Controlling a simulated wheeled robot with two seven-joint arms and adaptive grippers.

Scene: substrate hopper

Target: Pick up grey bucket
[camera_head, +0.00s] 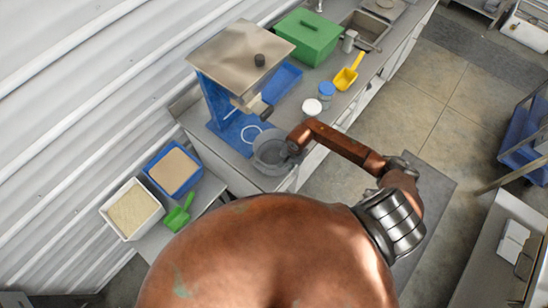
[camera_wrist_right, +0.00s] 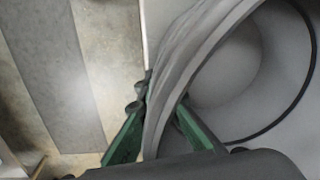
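The grey bucket (camera_head: 268,158) stands at the counter's front edge, below the blue hopper machine (camera_head: 225,105). My right gripper (camera_head: 290,149) is at the bucket's right rim in the head view. In the right wrist view, its green fingers (camera_wrist_right: 164,108) lie on either side of the wall of the grey bucket (camera_wrist_right: 225,75), one outside and one inside. Both fingertips appear to press on the wall, so the gripper looks shut on it. The bucket's inside shows no clear contents. My left gripper is not in view.
On the counter are a white-lidded jar (camera_head: 311,107), a blue-lidded jar (camera_head: 327,90), a yellow scoop (camera_head: 348,73) and a green box (camera_head: 308,36). Filled blue (camera_head: 151,163) and white (camera_head: 106,208) bins and a green scoop (camera_head: 178,217) sit at left. Open floor lies right.

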